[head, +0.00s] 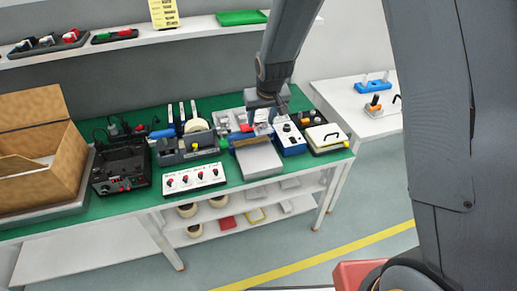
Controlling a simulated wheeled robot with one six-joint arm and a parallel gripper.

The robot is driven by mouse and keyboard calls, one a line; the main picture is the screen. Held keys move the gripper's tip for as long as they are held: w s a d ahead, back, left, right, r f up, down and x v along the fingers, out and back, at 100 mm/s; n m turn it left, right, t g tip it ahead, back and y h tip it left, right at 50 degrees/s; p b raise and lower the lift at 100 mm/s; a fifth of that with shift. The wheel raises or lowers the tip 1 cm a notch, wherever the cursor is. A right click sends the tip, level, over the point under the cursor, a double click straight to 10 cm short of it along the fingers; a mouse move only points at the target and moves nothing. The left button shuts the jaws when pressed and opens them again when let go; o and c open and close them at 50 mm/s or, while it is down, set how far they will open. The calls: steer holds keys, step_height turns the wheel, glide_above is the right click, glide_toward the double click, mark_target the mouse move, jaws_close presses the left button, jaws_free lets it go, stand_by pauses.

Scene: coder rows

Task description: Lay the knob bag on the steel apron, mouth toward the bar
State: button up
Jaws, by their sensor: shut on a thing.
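The steel apron (259,162) is a flat light grey plate at the front of the green bench. The bar (250,141), a brownish strip on a blue unit, runs along the apron's back edge. My gripper (263,121) is above and behind the bar, pointing down. It is shut on a small pale bag, the knob bag (263,130), which hangs just behind the bar, apart from the apron. The bag is small here and partly hidden by the fingers, so I cannot tell which way its mouth faces.
A blue box with knobs (289,139) and a black tray with a cream pad (325,136) stand right of the apron. A white card with red knobs (194,179) and a grey rack (188,149) stand left. A shelf (150,38) runs above.

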step_height(320, 180, down, 14)
steer(key=b, duration=0.5)
steer(key=shift+a+f, duration=0.1)
steer(key=shift+f, duration=1.8)
steer(key=shift+f, duration=0.2)
steer(key=o, duration=1)
steer(key=shift+o, duration=0.2)
steer(key=shift+r, duration=0.1)
